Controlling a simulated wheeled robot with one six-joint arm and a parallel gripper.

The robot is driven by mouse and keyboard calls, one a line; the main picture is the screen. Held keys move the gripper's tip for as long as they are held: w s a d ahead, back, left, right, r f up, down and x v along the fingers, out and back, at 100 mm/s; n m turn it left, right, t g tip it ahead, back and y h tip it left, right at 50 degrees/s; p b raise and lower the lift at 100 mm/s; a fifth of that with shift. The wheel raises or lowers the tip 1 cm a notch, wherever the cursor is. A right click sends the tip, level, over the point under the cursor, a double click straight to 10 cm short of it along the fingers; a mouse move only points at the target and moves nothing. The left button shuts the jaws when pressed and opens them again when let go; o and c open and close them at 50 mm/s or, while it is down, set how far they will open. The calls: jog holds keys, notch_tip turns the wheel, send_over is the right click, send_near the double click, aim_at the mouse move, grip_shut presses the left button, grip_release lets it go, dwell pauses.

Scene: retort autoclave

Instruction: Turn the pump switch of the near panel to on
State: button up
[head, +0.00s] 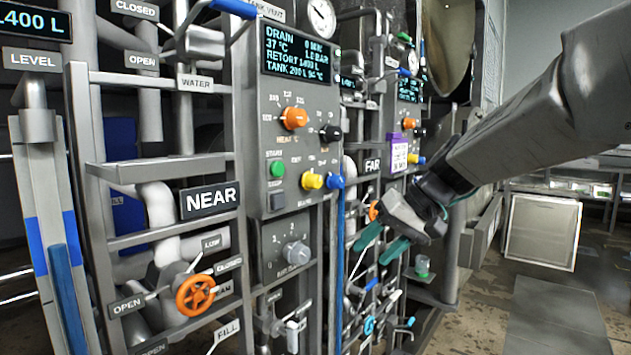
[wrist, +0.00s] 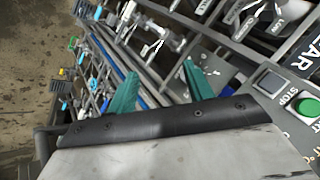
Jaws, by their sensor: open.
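The near panel (head: 300,95) stands at the middle left of the head view, with a lit display at its top. It bears an orange knob (head: 293,118), a black knob (head: 330,133), a yellow knob (head: 311,181), a blue knob (head: 335,182) and a green start button (head: 277,169). The small labels are too blurred to tell which is the pump switch. My gripper (head: 380,244), with teal fingers, is open and empty, to the right of and below these knobs, touching nothing that I can see. In the wrist view its fingers (wrist: 160,72) stand apart.
The NEAR sign (head: 210,199) and an orange valve wheel (head: 195,294) are on the pipe frame at left. The far panel (head: 402,120) stands behind. The wrist view shows a green button (wrist: 307,107) and a grey stop button (wrist: 268,82) at right. Floor is free at right.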

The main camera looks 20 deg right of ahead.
jog(key=w+d+r+n+t+y, duration=0.1)
jog(key=w+d+r+n+t, duration=0.1)
jog(key=w+d+r+t, duration=0.4)
jog(key=n+y, duration=0.1)
jog(key=n, duration=0.3)
send_near(343, 180)
jog(key=w+a, duration=0.2)
jog(key=x, duration=0.3)
jog(key=f+x, duration=0.1)
jog(key=x, duration=0.3)
jog(key=shift+w, duration=0.2)
jog(key=c, duration=1)
